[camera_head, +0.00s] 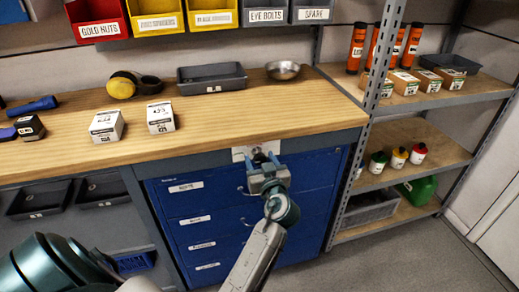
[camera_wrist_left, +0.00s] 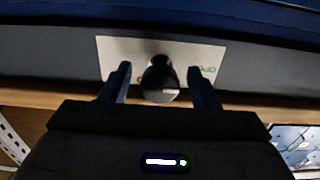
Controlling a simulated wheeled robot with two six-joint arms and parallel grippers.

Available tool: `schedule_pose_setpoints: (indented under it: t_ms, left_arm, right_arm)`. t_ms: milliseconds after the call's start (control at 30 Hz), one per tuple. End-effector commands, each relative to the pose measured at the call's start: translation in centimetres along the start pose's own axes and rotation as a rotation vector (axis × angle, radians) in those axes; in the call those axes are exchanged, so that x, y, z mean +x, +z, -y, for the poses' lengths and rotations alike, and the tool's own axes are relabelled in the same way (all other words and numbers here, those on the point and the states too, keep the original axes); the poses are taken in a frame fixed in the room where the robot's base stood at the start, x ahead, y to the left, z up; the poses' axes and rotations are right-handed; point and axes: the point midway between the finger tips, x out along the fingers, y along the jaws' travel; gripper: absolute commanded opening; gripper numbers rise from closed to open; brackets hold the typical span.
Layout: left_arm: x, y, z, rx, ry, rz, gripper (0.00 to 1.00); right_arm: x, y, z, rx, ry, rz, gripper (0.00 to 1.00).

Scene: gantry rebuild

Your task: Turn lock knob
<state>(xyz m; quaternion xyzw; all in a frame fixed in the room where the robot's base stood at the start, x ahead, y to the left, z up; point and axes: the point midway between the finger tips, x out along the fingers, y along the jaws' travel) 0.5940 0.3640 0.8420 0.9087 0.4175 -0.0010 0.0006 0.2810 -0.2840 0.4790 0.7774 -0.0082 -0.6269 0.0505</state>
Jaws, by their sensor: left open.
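The lock knob (camera_wrist_left: 160,80) is dark and rounded and stands out from a pale plate (camera_wrist_left: 108,52) with small red and green marks. In the head view the plate (camera_head: 239,152) sits on the bench front above the blue drawers, and the knob is mostly hidden by my gripper. My left gripper (camera_head: 261,160) is open in front of the plate. In the left wrist view its two fingers (camera_wrist_left: 160,76) stand on either side of the knob, with a visible gap on each side. My right gripper is not in view.
The blue drawer cabinet (camera_head: 225,205) with handles lies below the plate. The wooden bench top (camera_head: 255,115) above holds white boxes (camera_head: 160,117), a dark tray (camera_head: 211,78) and a metal bowl (camera_head: 283,69). A metal shelf rack (camera_head: 372,85) stands close on the right.

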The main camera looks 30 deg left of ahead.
Motion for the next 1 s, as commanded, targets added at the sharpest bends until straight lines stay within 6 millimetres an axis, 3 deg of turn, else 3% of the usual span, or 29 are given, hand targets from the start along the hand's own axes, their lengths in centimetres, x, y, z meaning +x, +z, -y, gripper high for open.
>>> schedule_pose_setpoints:
  t_ms: [367, 600, 1000]
  left_arm:
    - [-0.09, 0.02, 0.14, 0.0, -0.003, 0.0, 0.56]
    - [-0.08, 0.02, 0.13, 0.0, -0.002, 0.0, 0.12]
    - [-0.07, -0.01, 0.14, 0.064, -0.003, 0.0, 0.12]
  right_arm:
    - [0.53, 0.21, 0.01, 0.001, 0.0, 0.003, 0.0]
    - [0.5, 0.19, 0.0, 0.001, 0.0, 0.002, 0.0]
    - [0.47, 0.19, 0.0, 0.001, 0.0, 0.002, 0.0]
